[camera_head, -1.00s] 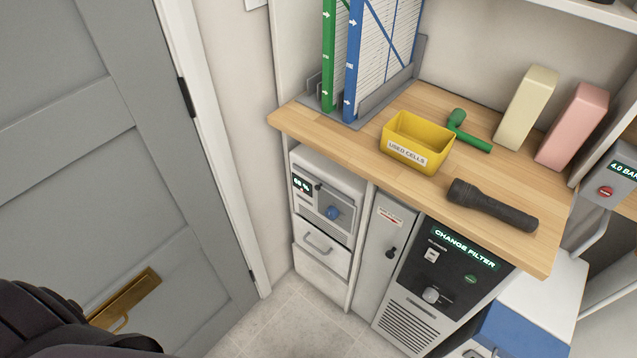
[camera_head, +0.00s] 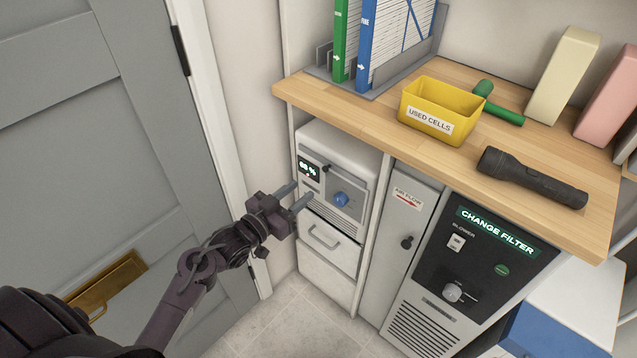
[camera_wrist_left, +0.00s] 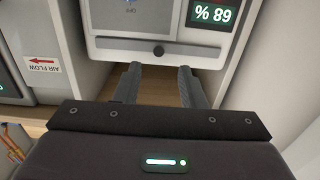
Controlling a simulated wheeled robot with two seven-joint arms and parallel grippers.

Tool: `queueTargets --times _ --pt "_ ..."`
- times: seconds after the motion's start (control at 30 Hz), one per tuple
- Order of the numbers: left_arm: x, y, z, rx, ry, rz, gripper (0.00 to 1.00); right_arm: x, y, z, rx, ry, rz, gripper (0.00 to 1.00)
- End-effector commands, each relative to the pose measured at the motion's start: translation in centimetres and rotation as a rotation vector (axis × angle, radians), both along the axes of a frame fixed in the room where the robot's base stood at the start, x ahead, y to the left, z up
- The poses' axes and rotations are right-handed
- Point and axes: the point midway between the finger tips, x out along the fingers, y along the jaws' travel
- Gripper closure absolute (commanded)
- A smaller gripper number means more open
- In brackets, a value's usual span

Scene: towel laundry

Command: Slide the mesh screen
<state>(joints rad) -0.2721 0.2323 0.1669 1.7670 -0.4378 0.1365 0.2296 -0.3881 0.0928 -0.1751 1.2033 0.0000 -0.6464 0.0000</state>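I cannot pick out a mesh screen with certainty. A pale grey unit (camera_head: 340,152) with a green "68 %" display (camera_head: 309,165), a blue knob (camera_head: 340,199) and a small black knob (camera_head: 326,168) stands under the counter. My left gripper (camera_head: 301,192) is in front of its left side, fingers apart and empty. In the left wrist view the open left gripper (camera_wrist_left: 158,69) points at the unit's front, which appears upside down. Contact cannot be told. My right gripper is not in view.
The wooden counter (camera_head: 560,190) overhangs the unit. It carries a yellow bin (camera_head: 440,108), a flashlight (camera_head: 530,177) and framed panels in a rack. An "AIR FLOW" panel (camera_head: 398,245) and a blower panel (camera_head: 470,265) are right of the unit. A grey door (camera_head: 80,160) is left.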

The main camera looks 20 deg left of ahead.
Motion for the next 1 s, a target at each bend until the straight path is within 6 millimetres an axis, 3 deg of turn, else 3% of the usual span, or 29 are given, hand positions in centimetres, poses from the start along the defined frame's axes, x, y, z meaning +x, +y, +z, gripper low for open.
queueTargets --times 0.13,0.57,0.93,1.0 --pt "1.0 -0.4 1.0 -0.001 -0.023 -0.007 0.63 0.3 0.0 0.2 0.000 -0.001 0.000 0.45" --pt "6.8 -2.5 0.9 0.000 -0.019 -0.005 0.63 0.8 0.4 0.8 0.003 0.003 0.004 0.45" --pt "7.3 -2.7 0.8 0.001 -0.017 -0.005 0.63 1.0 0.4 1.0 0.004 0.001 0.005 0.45" --pt "7.3 -2.7 0.8 0.001 -0.017 -0.005 0.72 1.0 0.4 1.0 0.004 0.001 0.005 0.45"
